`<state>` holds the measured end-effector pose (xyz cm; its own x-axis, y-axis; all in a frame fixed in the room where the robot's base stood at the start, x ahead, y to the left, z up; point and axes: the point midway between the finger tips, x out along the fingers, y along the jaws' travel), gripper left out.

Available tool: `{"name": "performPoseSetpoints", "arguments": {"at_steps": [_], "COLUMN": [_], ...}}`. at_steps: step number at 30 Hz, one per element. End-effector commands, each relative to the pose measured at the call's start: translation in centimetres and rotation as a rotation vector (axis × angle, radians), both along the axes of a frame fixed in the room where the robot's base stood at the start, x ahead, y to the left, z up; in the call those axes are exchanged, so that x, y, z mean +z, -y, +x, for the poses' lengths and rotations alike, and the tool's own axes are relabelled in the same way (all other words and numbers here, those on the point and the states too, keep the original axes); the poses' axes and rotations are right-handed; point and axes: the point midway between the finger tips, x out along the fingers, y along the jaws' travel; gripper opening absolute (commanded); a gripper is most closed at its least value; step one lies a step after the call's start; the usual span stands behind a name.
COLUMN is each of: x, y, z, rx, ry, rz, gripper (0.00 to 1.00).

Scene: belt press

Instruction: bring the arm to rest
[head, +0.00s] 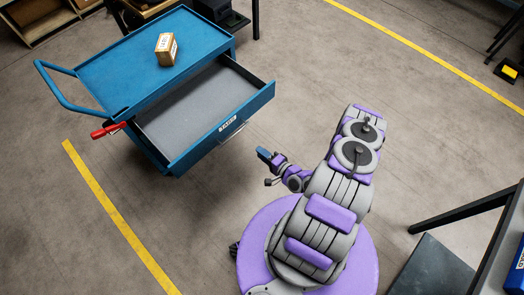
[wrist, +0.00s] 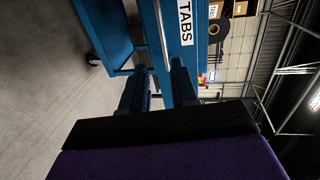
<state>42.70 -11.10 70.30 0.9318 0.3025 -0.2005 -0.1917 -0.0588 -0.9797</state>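My arm is purple and grey, folded up over my round purple base in the head view. My gripper (head: 267,158) is low beside it, in front of the open drawer and apart from it. In the wrist view the two fingers of my gripper (wrist: 160,88) stand apart with nothing between them. The blue cart's open drawer (head: 200,110) is pulled out toward me and looks empty. Its front carries a label reading TABS (wrist: 185,22) in the tilted wrist view.
A small cardboard box (head: 166,49) sits on the blue cart top (head: 120,65). A red-handled thing (head: 108,130) is at the cart's left side. A dark-legged table (head: 497,245) stands at right. Yellow lines (head: 115,215) mark the floor. Open floor lies between cart and table.

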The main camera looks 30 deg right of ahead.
Motion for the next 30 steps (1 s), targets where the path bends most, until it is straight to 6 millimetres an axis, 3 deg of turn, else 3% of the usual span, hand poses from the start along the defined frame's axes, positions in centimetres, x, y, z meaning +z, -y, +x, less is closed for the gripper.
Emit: {"name": "performPoseSetpoints", "arguments": {"at_steps": [13,22,30], "x": [0.0,0.5,4.0], "y": [0.6,4.5,8.2], "z": [0.6,3.2,5.0], "rx": [0.033,0.207,0.334], "ry": [-0.027,-0.209,-0.384], "rz": [-0.062,-0.413,-0.716], "gripper": [0.29,0.29,0.29]}}
